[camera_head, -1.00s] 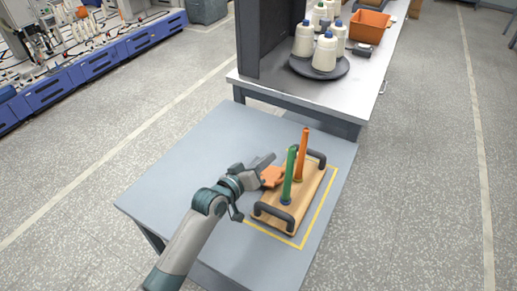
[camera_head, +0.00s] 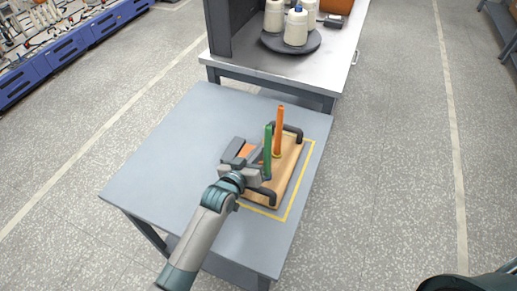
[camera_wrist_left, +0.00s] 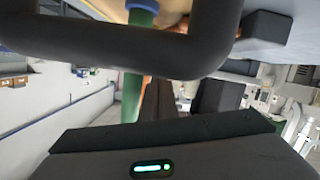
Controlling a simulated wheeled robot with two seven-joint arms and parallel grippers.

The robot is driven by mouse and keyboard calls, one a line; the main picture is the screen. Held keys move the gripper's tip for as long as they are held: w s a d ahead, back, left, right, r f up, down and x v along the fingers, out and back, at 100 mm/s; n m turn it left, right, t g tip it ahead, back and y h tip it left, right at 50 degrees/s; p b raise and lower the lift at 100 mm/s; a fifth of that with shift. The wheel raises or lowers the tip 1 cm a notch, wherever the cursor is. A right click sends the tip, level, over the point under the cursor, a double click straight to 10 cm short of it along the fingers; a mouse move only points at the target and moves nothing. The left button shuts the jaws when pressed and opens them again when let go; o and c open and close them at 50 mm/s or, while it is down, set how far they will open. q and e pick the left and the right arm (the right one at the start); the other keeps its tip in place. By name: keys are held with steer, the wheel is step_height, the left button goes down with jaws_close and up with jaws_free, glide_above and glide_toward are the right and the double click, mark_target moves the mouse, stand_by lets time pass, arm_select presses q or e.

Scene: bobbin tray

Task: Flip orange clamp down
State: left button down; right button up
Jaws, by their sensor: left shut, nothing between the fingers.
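My left gripper (camera_head: 257,154) is shut and empty, beside the clamp and close to the green post (camera_head: 268,150). Whether it touches the clamp, I cannot tell. The wooden tray (camera_head: 291,178) carries the green post and an orange post (camera_head: 279,128), both upright. In the left wrist view the dark tray handle (camera_wrist_left: 110,48) crosses the top, with the green post (camera_wrist_left: 130,110) behind it. My right gripper is not in view.
The tray has black handles at its near end (camera_head: 262,196) and far end (camera_head: 294,132), inside a yellow outline (camera_head: 300,188) on the grey table (camera_head: 165,165). The table's left half is clear. A bench behind holds a round dark turntable (camera_head: 291,41) with white bobbins (camera_head: 295,28).

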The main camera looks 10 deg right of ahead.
arm_select(q)
steer(key=shift+s+a, duration=0.1)
stand_by(0.3)
